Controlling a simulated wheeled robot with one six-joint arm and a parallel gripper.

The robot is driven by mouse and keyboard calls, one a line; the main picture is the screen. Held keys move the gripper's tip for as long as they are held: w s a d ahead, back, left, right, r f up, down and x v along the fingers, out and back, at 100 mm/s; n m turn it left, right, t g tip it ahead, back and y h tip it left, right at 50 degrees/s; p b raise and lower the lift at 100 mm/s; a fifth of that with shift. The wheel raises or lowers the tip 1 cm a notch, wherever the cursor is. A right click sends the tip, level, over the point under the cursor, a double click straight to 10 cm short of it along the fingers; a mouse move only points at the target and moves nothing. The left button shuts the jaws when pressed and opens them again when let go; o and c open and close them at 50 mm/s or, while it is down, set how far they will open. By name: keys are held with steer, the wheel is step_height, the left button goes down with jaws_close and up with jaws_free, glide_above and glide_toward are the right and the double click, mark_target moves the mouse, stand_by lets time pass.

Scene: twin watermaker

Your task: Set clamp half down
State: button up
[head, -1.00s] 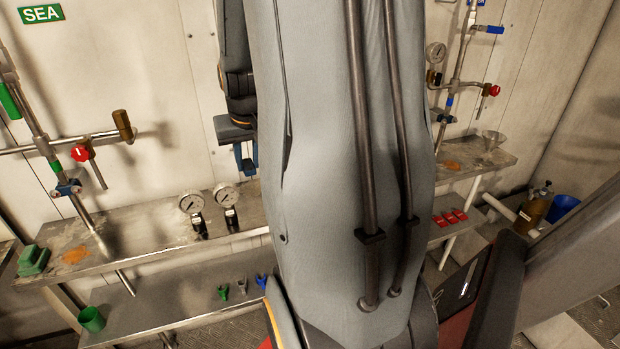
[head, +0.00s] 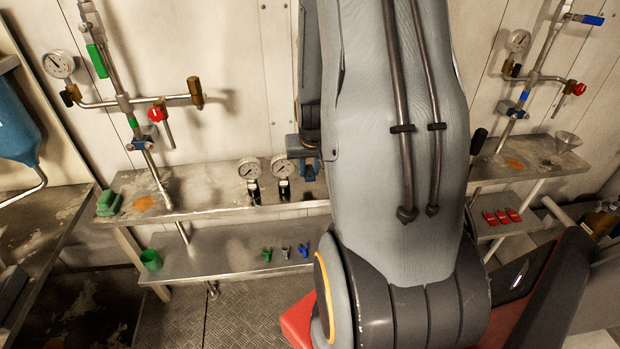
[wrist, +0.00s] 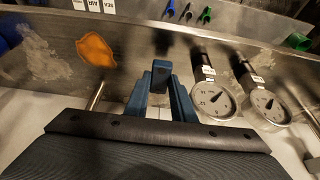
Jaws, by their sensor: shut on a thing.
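In the head view my gripper (head: 308,168) is partly covered by my own arm. It is over the upper metal shelf (head: 215,200), just right of two round gauges. I cannot tell whether the block touches the shelf.
The two gauges (head: 249,170) (head: 282,168) stand close beside the gripper. Small green (head: 267,254), grey (head: 286,252) and blue (head: 303,250) forked pieces and a green cup (head: 151,260) are on the lower shelf. Red pieces (head: 502,217) lie on the right shelf.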

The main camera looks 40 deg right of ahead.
mark_target(310, 175)
steer(key=shift+f+p, duration=0.35)
steer(key=shift+f, duration=1.9)
steer(key=o, duration=0.7)
steer(key=shift+f, duration=0.15)
steer(key=shift+o, duration=0.2)
steer(key=b+v, duration=0.2)
steer(key=v, duration=0.9)
steer(key=s+a+r+n+g+y, duration=0.1)
steer(key=s+a+r+n, duration=0.1)
steer(key=a, duration=1)
steer(key=s+a+r+n+g+y, duration=0.1)
steer(key=s+a+r+n, duration=0.1)
steer(key=a, duration=1)
steer(key=shift+s+n+g, duration=0.3)
steer(key=shift+s+n, duration=0.6)
steer(key=shift+n, duration=0.3)
steer(key=shift+a, duration=0.1)
